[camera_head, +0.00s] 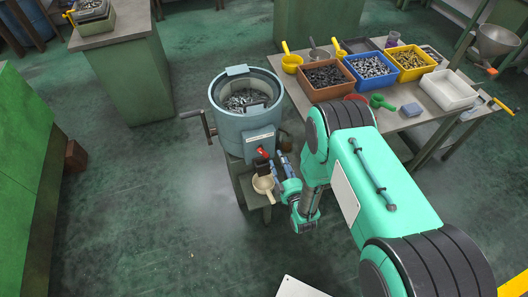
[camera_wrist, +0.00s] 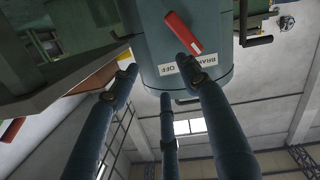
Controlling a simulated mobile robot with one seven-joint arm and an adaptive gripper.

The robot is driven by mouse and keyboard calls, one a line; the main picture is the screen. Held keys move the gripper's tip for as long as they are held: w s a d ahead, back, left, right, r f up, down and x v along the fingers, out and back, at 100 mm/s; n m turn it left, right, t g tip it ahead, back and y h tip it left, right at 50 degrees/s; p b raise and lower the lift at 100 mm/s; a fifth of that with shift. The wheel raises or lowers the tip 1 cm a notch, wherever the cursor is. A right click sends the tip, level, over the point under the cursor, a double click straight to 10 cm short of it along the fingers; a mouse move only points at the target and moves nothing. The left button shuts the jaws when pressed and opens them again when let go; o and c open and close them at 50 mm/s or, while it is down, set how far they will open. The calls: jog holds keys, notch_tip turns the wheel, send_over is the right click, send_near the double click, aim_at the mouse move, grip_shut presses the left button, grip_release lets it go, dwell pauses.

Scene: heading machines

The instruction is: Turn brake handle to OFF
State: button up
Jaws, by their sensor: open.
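The brake handle (camera_head: 262,151) is a small red lever on the front of a blue-grey drum machine (camera_head: 225,122). In the wrist view, which is upside down, the red handle (camera_wrist: 184,33) lies slanted on the drum (camera_wrist: 150,40), beside a white label (camera_wrist: 181,65) that reads BRAKE OFF. My gripper (camera_wrist: 160,78) is open and empty, with its blue fingers spread in front of the drum. The tip of the right finger in that view overlaps the handle's lower end; I cannot tell whether they touch. In the head view my gripper (camera_head: 264,168) is just below the handle and partly hidden.
A pale bowl-like part (camera_head: 264,186) sticks out from the drum's stand beside my gripper. A table (camera_head: 405,122) with parts bins stands right. The floor (camera_head: 150,220) at the left is clear.

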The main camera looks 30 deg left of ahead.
jog(key=y, duration=0.1)
send_near(265, 154)
jog(key=v, duration=0.3)
jog(key=shift+w+a+n, duration=0.15)
jog(key=shift+w+n, duration=0.05)
jog(key=shift+n, duration=0.2)
jog(key=shift+w+a, duration=0.1)
jog(key=b+x, duration=0.2)
jog(key=x, duration=1.1)
jog(key=shift+w+a, duration=0.15)
jog(key=shift+a, duration=0.1)
grip_shut()
